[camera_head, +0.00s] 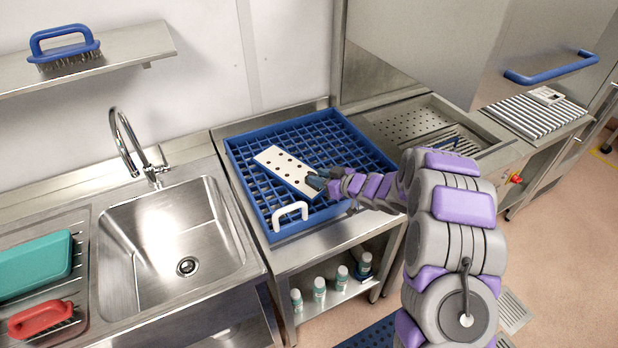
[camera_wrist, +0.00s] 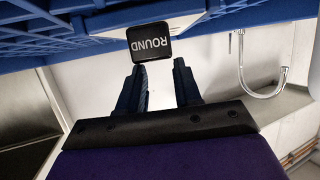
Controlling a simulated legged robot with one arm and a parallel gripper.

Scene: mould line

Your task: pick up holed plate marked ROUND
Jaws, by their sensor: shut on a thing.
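The white holed plate (camera_head: 283,168) is at the blue rack (camera_head: 242,180) in the head view, with rows of round dark holes. I cannot tell whether it rests on the rack or is just above it. My gripper (camera_head: 318,180) is shut on its near right end. In the wrist view, a black tag (camera_wrist: 150,43) reading ROUND, upside down, shows just beyond the fingertips of my gripper (camera_wrist: 160,70). The fingers hide part of the plate's end in the head view.
A white handle (camera_head: 291,214) stands at the rack's front. A steel sink (camera_head: 180,235) with a tap (camera_head: 135,150) is to the left. A perforated drain tray (camera_head: 410,122) is to the right. Several small bottles (camera_head: 320,287) stand on the shelf below.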

